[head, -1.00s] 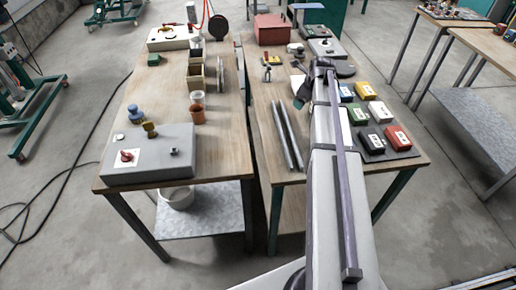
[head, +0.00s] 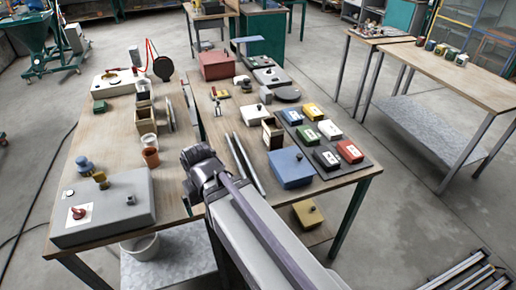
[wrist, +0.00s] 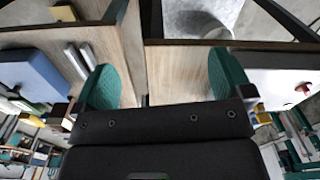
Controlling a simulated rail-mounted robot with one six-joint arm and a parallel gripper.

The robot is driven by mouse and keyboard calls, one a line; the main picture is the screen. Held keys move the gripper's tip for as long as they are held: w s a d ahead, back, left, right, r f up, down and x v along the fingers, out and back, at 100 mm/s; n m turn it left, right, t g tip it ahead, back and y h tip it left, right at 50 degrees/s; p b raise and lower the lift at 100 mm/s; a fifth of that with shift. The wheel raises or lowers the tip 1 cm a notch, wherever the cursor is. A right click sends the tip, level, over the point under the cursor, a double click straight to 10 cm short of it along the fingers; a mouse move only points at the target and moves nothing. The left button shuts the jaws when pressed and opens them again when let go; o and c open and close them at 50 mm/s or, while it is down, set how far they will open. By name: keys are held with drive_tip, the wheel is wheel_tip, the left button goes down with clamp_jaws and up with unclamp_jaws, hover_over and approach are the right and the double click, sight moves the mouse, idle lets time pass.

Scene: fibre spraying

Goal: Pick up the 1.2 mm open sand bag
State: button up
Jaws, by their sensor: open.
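No thing in view can be surely told as the 1.2 mm open sand bag; labels are too small to read. Several small coloured packs, among them a red one (head: 350,151), a black one (head: 327,157) and a yellow one (head: 313,111), lie on a dark mat (head: 362,172) on the middle table. In the head view my wrist is over the gap between the two front tables, and the fingers are hidden.
A blue box (head: 290,168) and two metal rods (head: 245,160) lie beside my arm on the middle table. A grey control box (head: 104,207) stands on the left table. The right table (head: 480,85) has a largely bare top. Open floor lies between the tables.

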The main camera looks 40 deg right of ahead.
drive_tip(key=w+d+f+m+t+y+b, duration=0.2)
drive_tip(key=w+d+f+m+t+b, duration=0.1)
drive_tip(key=w+d+f+m+b, duration=0.35)
drive_tip(key=m+t+h+b, duration=0.5)
drive_tip(key=m+t+b, duration=0.4)
drive_tip(key=m, duration=2.3)
approach(278, 131)
drive_tip(key=shift+w+d+f+n+t+p, duration=0.25)
drive_tip(key=shift+w+f+t+p, duration=0.15)
drive_tip(key=shift+w+f, duration=0.3)
drive_tip(key=shift+r+h, duration=0.1)
drive_tip(key=shift+h, duration=0.3)
drive_tip(key=b+x, duration=0.1)
drive_tip(key=x, duration=0.2)
drive_tip(key=b+x, duration=0.2)
drive_tip(key=x, duration=0.2)
drive_tip(key=b+x, duration=0.1)
drive_tip(key=x, duration=0.2)
drive_tip(key=shift+w+a+f, duration=0.25)
drive_tip(key=shift+w+f, duration=0.1)
drive_tip(key=shift+w, duration=0.05)
drive_tip(key=shift+r, duration=0.1)
clamp_jaws()
